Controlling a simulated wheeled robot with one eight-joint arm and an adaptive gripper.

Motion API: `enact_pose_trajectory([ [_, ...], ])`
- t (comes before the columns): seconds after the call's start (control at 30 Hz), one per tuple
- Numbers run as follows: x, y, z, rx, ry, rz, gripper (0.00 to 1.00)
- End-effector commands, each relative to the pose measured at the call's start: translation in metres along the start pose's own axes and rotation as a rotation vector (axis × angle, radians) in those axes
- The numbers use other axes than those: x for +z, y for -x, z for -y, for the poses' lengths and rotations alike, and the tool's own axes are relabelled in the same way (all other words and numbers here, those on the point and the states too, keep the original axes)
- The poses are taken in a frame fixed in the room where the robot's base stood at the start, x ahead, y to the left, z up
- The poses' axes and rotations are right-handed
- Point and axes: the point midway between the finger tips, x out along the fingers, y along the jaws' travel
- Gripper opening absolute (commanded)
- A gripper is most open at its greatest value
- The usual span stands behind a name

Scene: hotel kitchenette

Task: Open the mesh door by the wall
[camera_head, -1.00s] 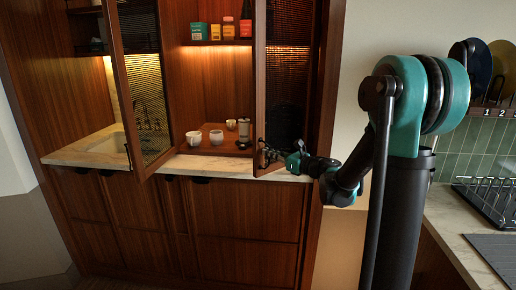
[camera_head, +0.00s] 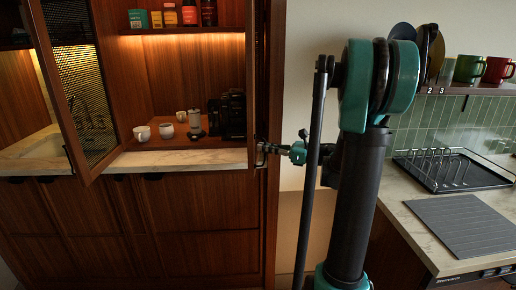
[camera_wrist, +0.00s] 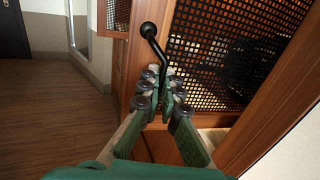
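The mesh door (camera_head: 259,75) is the right-hand door of the wooden cabinet, beside the pale wall. In the head view it stands open, turned nearly edge-on. In the wrist view its dark mesh panel (camera_wrist: 235,50) and wooden frame fill the right side. A black bar handle (camera_wrist: 152,42) with a round end stands out from it. My gripper (camera_wrist: 164,78) has its fingertips close together around the handle's lower end; the exact contact is partly hidden. In the head view my gripper (camera_head: 268,148) is small, at the door's lower part, just above counter height.
The cabinet's left mesh door (camera_head: 80,85) also stands open. Cups (camera_head: 142,133), a grinder (camera_head: 195,118) and a black coffee machine (camera_head: 228,115) stand inside. On the right are a counter with a dish rack (camera_head: 455,170) and a grey mat (camera_head: 463,225).

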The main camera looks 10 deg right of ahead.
Motion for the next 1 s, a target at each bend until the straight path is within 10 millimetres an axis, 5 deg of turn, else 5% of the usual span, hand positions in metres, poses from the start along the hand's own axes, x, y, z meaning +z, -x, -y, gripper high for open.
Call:
enact_pose_trajectory([
  [0.4,0.0001,0.0020,0.0013,-0.001,0.000,0.000,0.00],
  [0.6,0.0001,0.0020,0.0012,-0.001,0.000,0.000,0.26],
  [1.0,0.0000,0.0077,0.0018,-0.003,0.000,0.000,0.27],
])
